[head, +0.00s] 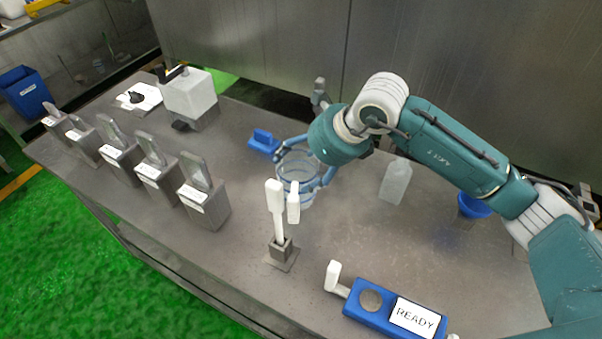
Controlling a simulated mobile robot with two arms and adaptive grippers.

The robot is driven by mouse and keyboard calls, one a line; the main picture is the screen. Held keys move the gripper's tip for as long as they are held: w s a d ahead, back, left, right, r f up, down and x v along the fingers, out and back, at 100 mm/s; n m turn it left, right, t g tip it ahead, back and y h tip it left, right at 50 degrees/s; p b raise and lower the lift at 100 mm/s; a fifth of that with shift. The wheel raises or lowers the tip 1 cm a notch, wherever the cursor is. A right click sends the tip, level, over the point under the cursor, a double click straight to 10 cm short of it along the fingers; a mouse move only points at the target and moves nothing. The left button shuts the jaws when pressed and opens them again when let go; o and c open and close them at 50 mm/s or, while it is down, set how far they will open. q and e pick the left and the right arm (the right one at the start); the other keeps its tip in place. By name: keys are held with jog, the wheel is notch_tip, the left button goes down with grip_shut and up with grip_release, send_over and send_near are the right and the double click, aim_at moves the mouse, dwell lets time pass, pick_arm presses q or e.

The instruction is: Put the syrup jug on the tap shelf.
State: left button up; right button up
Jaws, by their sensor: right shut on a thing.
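A clear round jug with blue bands (297,196) is near the middle of the table in the head view; I take it to be the syrup jug. My right gripper (301,172) reaches down from the right and is shut around it, with a finger on each side. I cannot tell whether the jug rests on the table or is slightly lifted. A white box with a black tap handle (190,93) stands on a grey base at the back left. A small dark ledge (181,125) at its foot may be the tap shelf. My left gripper is not in view.
Several grey stands with white labels (205,205) line the left edge. A blue READY box (372,300), clear bottle (396,182), blue cup (474,206) and blue block (263,143) are nearby.

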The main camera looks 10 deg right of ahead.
notch_tip(320, 180, down, 4)
jog(key=shift+r+p, duration=0.1)
jog(key=shift+p, duration=0.5)
jog(key=shift+f, duration=0.55)
jog(key=o, duration=1.7)
